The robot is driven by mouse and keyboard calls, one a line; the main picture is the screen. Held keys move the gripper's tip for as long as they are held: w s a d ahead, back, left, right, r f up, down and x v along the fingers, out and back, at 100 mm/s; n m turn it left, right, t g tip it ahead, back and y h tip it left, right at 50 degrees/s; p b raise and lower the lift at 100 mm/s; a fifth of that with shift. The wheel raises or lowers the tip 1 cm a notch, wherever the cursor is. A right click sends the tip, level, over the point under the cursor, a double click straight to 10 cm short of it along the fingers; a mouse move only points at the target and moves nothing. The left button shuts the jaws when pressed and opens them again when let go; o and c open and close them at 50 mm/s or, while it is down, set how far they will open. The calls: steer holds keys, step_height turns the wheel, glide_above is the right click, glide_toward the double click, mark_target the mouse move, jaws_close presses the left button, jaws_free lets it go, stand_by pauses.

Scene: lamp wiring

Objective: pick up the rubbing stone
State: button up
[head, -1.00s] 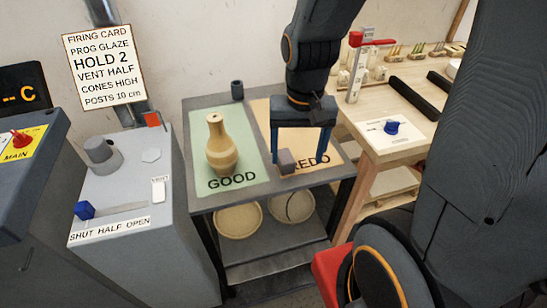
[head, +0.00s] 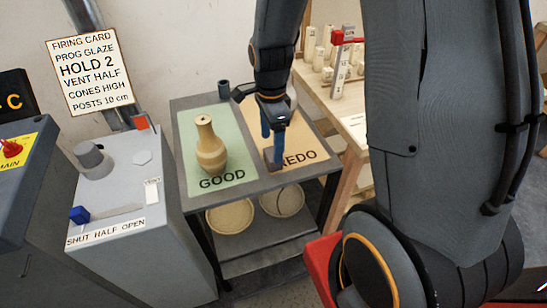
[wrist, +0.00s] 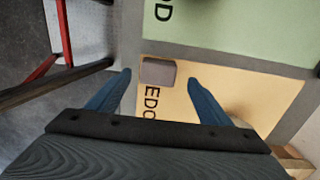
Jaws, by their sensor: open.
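The rubbing stone (head: 269,160), a small grey-brown block, lies on the cart top at the left edge of the orange REDO mat (head: 310,147). It also shows in the wrist view (wrist: 158,72), dark and square-edged beside the REDO letters. My gripper (head: 272,143) is open above it, with blue fingers pointing down. In the wrist view the stone appears between the two fingertips (wrist: 159,80), with a gap on both sides. In the head view the fingers partly cover the stone. I cannot tell how high the fingertips are above it.
A tan vase (head: 209,147) stands on the green GOOD mat (head: 236,176), left of my gripper. Bowls (head: 231,217) sit on the lower shelf. A wooden table (head: 318,92) with pale pieces stands at right.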

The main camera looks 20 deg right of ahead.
steer(key=shift+s+d+f+p, duration=0.1)
steer(key=shift+f+p, duration=0.3)
steer(key=shift+f, duration=1)
steer(key=shift+s+f+p, duration=0.1)
steer(key=shift+f+p, duration=0.3)
steer(key=shift+f, duration=0.95)
steer(key=c, duration=1.4)
steer(key=shift+w+r, duration=0.1)
steer(key=shift+r, duration=0.05)
step_height(320, 180, up, 10)
steer(key=shift+f+b, duration=0.1)
steer(key=shift+b, duration=0.75)
steer(key=o, duration=0.5)
steer(key=shift+c, duration=0.6)
